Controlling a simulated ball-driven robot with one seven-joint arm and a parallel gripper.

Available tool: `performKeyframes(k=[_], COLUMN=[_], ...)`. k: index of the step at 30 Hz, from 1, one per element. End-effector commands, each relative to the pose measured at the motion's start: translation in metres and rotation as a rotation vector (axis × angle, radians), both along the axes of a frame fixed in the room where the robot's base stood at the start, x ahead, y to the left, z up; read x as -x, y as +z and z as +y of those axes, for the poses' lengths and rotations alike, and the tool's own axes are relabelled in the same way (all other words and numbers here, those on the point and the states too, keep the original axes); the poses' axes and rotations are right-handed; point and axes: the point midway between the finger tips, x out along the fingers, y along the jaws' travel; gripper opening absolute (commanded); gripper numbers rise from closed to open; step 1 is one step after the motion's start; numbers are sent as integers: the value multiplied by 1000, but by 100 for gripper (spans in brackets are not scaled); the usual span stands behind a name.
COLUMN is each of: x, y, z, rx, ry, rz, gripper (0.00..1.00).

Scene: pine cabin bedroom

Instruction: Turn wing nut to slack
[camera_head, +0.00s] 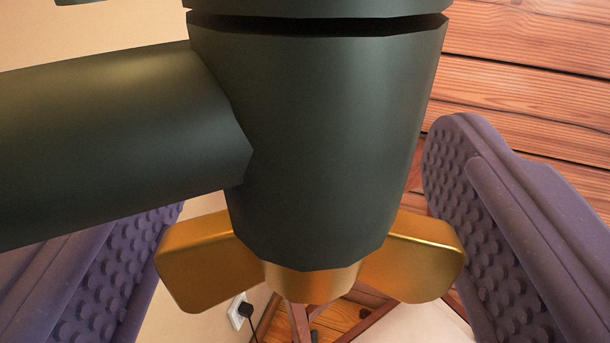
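A golden wing nut (313,283) shows in the head camera view below a dark green-grey cylindrical body (320,130). Its left wing (210,262) and right wing (415,255) stick out to either side; its middle is partly hidden by the cylinder. My gripper (305,270) has two purple studded finger pads, one at the left edge and one at the right. They stand wide apart on both sides of the wing nut.
A dark tube (110,145) runs left from the cylinder and fills the left middle. A wooden plank wall (530,90) is at the upper right, a beige wall (100,45) at the left. Below, a socket with a black plug (243,310) and wooden framing show far off.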

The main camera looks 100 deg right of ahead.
Motion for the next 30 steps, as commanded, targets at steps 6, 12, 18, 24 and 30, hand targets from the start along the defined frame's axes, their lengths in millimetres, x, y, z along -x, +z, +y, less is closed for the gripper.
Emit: performKeyframes(k=[6, 12, 18, 24, 30], x=[-1, -5, -7, -8, -8], y=[0, 1, 1, 0, -1], z=[4, 39, 69, 78, 78], rx=[-1, -1, 0, 0, 0], ry=[2, 5, 1, 0, 0], rz=[1, 2, 0, 0, 0], gripper=[77, 77, 77, 77, 77])
